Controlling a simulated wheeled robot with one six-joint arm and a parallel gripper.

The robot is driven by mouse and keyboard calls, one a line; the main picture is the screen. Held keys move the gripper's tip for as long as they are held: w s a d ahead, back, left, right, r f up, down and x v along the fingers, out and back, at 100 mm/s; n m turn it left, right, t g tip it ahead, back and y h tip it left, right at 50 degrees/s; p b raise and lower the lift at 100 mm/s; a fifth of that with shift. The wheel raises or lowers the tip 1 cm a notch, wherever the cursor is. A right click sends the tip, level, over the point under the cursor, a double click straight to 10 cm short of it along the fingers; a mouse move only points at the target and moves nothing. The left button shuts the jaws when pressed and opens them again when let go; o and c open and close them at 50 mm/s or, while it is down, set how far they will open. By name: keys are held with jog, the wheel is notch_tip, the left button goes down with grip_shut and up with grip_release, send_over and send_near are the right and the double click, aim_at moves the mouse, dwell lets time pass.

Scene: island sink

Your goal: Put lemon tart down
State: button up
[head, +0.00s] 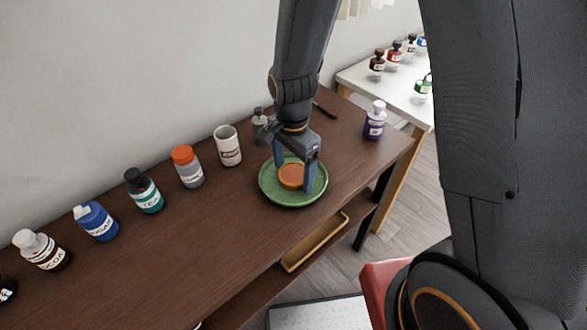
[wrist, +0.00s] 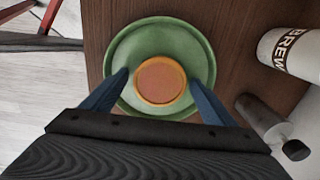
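The lemon tart (head: 291,176) is a small round orange disc with a raised rim. It lies within the outline of a round green plate (head: 271,195) on the brown wooden table. My gripper (head: 294,173) is directly above the plate, with its blue fingers on either side of the tart. In the wrist view the tart (wrist: 160,80) sits between the fingertips (wrist: 161,78), with green plate (wrist: 160,32) showing on both sides between tart and fingers. The gripper is open and does not touch the tart. The tart's underside is hidden.
A white mug (head: 228,146) and an orange-lidded jar (head: 188,167) stand left of the plate, with more bottles along the wall. A grey-capped container (head: 260,122) is close behind my gripper. A purple bottle (head: 374,121) stands right. The table's front left is clear.

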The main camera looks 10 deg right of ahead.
aim_at(294, 174)
notch_tip(294, 174, up, 12)
jog(key=b, duration=0.2)
jog(key=s+d+f+n, duration=0.1)
jog(key=s+d+n, duration=0.6)
jog(key=d+n, duration=0.4)
jog(key=shift+s+d+f+t, duration=0.3)
jog(key=shift+d+f+t, duration=0.1)
jog(key=shift+d, duration=0.55)
dwell(0.7)
